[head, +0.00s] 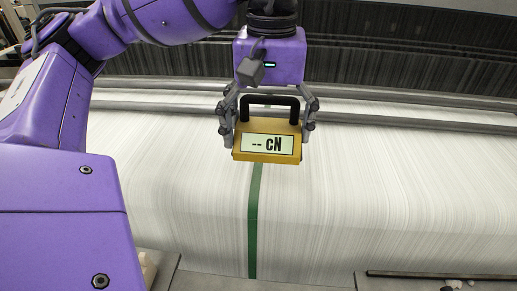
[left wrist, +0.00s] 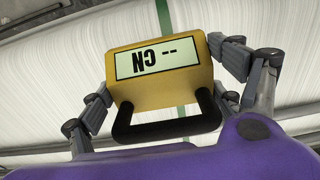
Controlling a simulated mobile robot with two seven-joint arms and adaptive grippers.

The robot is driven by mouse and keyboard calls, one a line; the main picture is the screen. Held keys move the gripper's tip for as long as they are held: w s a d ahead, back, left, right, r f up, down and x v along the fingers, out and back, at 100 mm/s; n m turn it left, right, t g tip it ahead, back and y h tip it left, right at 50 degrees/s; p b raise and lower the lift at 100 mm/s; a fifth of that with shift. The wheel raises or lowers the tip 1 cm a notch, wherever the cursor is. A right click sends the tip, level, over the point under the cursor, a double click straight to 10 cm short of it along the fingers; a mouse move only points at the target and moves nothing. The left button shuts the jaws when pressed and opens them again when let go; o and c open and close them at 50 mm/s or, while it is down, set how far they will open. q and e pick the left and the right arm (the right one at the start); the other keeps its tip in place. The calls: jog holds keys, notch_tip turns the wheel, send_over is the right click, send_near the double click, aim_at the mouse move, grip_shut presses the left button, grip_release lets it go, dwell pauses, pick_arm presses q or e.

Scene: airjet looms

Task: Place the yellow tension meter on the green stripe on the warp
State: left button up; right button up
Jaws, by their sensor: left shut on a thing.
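The yellow tension meter (head: 267,157) has a black handle and a display reading "-- CN". My left gripper (head: 267,122) is shut on it, with the fingers at both sides of the meter near the handle. The meter is in front of the white warp (head: 380,190), over the line of the green stripe (head: 254,220). Whether it touches the warp cannot be told. In the left wrist view the meter (left wrist: 165,85) appears upside down, with the green stripe (left wrist: 163,14) behind it. My right gripper is not in view.
Grey horizontal bars (head: 400,121) cross the loom behind the meter. Dark loom parts (head: 420,60) lie farther back. A grey floor strip (head: 300,283) and a dark rod (head: 430,275) are at the bottom. The warp right of the meter is clear.

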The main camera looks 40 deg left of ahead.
aim_at(259, 136)
pick_arm(q)
jog(key=a+f, duration=0.2)
jog(key=f, duration=0.1)
jog(key=shift+w+a, duration=0.25)
jog(key=shift+w, duration=0.15)
jog(key=shift+a+f, duration=0.15)
jog(key=shift+f, duration=1.6)
jog(key=shift+f, duration=0.1)
jog(key=shift+f, duration=0.15)
jog(key=o, duration=1.4)
notch_tip(259, 136, up, 12)
jog(key=shift+r, duration=0.25)
